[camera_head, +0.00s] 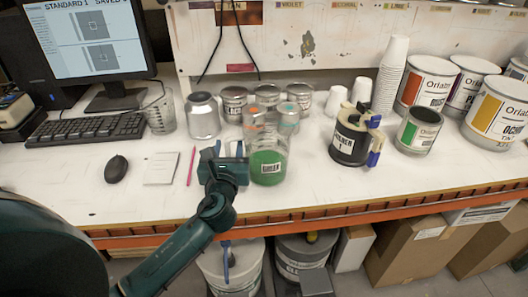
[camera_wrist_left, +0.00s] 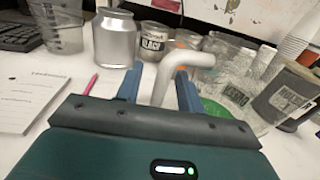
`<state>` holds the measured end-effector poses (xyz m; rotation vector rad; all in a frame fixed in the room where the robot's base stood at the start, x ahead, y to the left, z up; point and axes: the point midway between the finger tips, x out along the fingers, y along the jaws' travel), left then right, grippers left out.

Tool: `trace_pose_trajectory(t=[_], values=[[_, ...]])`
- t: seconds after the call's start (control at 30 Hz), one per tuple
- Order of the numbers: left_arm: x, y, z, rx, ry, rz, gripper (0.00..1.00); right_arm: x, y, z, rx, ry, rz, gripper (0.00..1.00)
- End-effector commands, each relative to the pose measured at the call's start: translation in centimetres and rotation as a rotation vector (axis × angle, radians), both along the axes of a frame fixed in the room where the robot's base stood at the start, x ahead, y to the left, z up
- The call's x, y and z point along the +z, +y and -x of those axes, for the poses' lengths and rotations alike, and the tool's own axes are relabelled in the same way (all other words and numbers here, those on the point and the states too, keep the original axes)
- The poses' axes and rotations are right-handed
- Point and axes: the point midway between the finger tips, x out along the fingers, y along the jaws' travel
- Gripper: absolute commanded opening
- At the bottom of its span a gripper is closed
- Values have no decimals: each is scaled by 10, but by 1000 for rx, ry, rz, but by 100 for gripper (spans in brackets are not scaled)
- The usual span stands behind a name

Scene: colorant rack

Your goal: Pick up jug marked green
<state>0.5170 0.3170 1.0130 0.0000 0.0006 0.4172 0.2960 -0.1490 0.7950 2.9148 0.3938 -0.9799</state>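My left gripper (camera_head: 232,150) is at the jug's left side. In the left wrist view my left gripper (camera_wrist_left: 160,88) has its two blue fingers apart, with the handle's lower end between them and a gap beside the left finger. My right gripper is in neither view.
A silver can (camera_head: 203,116) is behind left. A mouse (camera_head: 116,169), notepad (camera_head: 161,168) and pink pencil (camera_head: 191,166) lie left.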

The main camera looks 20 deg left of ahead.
Motion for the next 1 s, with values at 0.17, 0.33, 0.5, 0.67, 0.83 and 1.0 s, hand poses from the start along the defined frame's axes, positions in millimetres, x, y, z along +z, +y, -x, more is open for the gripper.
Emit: trace_pose_trajectory(t=[0.17, 0.33, 0.5, 0.67, 0.83, 1.0], values=[[0, 4, -8, -1, 0, 0, 38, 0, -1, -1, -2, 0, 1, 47], [0, 4, -8, -1, 0, 0, 36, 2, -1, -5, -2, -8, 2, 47], [0, 4, -7, -1, 0, 0, 22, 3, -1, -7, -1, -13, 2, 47], [0, 3, -7, -1, 0, 0, 9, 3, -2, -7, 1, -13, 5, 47], [0, 3, -7, -1, 0, 0, 0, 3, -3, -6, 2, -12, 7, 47], [0, 3, -7, -1, 0, 0, 0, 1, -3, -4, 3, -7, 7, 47]])
